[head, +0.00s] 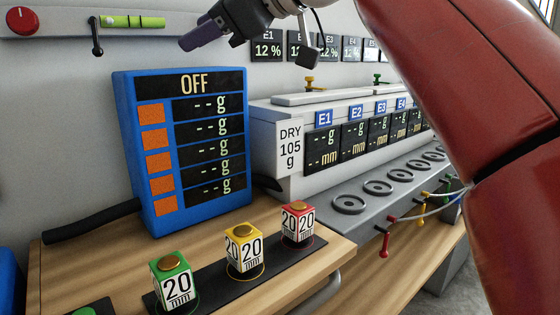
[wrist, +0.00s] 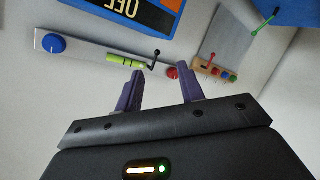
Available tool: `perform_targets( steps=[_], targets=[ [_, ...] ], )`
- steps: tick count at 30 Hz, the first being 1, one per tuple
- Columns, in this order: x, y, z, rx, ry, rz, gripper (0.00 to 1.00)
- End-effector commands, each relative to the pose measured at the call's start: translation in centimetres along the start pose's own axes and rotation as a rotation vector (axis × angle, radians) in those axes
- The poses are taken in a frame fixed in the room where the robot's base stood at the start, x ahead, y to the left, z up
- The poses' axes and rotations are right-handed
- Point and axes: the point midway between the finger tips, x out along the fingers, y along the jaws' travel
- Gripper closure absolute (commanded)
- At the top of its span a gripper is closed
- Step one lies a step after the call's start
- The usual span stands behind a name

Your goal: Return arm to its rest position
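My gripper (head: 205,38) is at the top of the head view, raised in front of the wall and above the blue display unit (head: 182,150). In the wrist view its two purple fingers (wrist: 160,95) stand apart with nothing between them. My red arm link fills the right side of the head view. The blue unit's screen reads OFF, with dashes in each row; part of it also shows upside down at the top of the wrist view (wrist: 140,8).
Green (head: 173,284), yellow (head: 244,249) and red (head: 298,222) blocks marked 20 stand on a black strip. A white machine (head: 275,125) with round wells and coloured levers stands at right. A wall panel (head: 60,22) has a red knob and a black lever.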

Motion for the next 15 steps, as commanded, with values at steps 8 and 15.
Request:
perform_targets(
  steps=[8, 15],
  targets=[
    [-0.3, -0.8, 4.0, 0.142, -0.108, 0.030, 0.62],
    [-1.4, -2.8, 10.1, 0.344, -0.258, 0.089, 0.62]
  ],
)
